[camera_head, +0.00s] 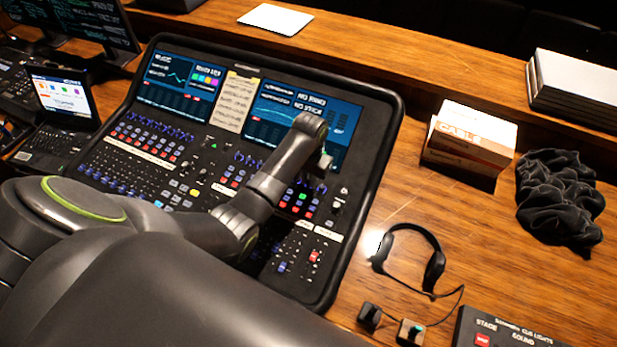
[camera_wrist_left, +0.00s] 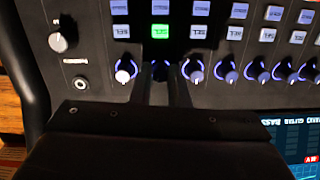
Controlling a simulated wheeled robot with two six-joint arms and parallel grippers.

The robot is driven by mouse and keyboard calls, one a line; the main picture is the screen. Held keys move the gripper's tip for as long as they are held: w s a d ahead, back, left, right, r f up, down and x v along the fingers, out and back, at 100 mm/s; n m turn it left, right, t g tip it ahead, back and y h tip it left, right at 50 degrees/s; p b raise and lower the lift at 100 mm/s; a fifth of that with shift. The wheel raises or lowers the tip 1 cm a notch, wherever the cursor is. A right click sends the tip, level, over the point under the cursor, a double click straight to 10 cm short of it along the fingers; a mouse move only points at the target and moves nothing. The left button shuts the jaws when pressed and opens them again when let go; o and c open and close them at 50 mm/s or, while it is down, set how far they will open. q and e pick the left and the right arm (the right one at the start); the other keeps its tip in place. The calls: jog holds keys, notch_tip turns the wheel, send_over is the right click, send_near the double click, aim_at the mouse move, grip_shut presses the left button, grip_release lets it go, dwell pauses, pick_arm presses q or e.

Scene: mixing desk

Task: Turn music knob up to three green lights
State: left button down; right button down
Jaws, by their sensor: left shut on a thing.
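The mixing desk (camera_head: 390,125) fills the middle of the head view, with rows of knobs and buttons below its screens. My left gripper (camera_head: 321,172) is over the right part of the upper knob row. In the left wrist view my left gripper (camera_wrist_left: 163,82) is shut on a knob (camera_wrist_left: 160,70), mostly hidden between the fingers. Above this knob one button (camera_wrist_left: 160,31) is lit green. Neighbouring knobs (camera_wrist_left: 125,73) (camera_wrist_left: 196,72) have purple-lit rings. I cannot read which knob is the music one, and no green level lights can be made out. My right gripper is not in view.
A cable box (camera_head: 470,140), a black cloth (camera_head: 560,195) and headphones (camera_head: 435,270) lie right of the desk. A stage-light controller (camera_head: 510,330) is at the lower right. A laptop (camera_head: 62,95) stands at the left. My arm covers the lower left.

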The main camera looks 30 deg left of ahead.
pick_arm(q)
jog(key=shift+w+m, duration=0.1)
jog(key=shift+m, duration=1.7)
jog(key=c, duration=1.7)
grip_release()
jog(key=shift+w+d, duration=0.1)
